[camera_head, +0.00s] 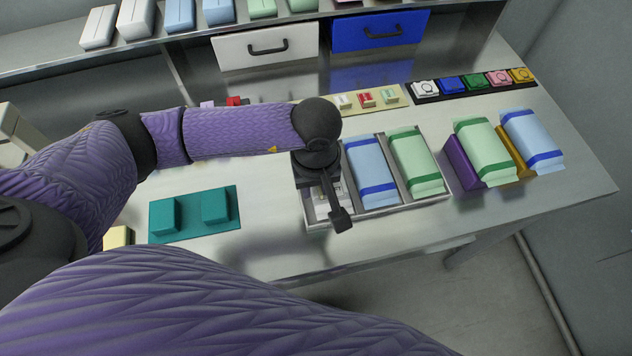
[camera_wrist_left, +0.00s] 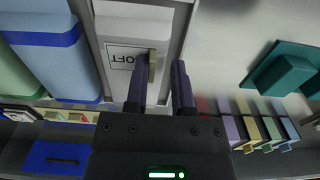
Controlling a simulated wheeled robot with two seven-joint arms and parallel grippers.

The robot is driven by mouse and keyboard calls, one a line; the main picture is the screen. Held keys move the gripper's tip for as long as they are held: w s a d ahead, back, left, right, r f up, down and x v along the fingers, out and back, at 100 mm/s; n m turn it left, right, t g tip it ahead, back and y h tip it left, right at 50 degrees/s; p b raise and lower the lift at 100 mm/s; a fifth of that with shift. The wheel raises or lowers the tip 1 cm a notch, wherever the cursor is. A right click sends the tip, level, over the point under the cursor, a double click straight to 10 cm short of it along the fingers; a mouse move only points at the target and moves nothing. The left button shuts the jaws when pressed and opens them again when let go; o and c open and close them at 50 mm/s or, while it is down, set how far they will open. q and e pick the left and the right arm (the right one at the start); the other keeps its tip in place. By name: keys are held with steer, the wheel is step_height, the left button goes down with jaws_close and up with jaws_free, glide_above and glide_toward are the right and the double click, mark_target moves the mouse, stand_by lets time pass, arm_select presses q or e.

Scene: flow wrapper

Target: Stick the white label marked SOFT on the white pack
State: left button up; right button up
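The white pack (camera_wrist_left: 133,28) lies in the left compartment of the metal tray (camera_head: 420,203), mostly hidden by my left arm in the head view. The white label marked SOFT (camera_wrist_left: 120,57) appears upside down in the left wrist view. It looks flat against the pack's face; I cannot tell whether it is stuck. A small tan tab (camera_wrist_left: 152,65) stands at the label's edge, close to one fingertip. My left gripper (camera_wrist_left: 160,80) is over the pack, its two purple fingers apart with a gap between them. It also shows in the head view (camera_head: 340,215). My right gripper is not in view.
A blue pack (camera_head: 370,172) and a green pack (camera_head: 413,160) fill the other compartments. A teal mat (camera_head: 190,225) with two blocks lies left. Drawers and a shelf are behind.

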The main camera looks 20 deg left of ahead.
arm_select(q)
step_height(320, 180, up, 10)
steer(key=p, duration=0.2)
stand_by(0.6)
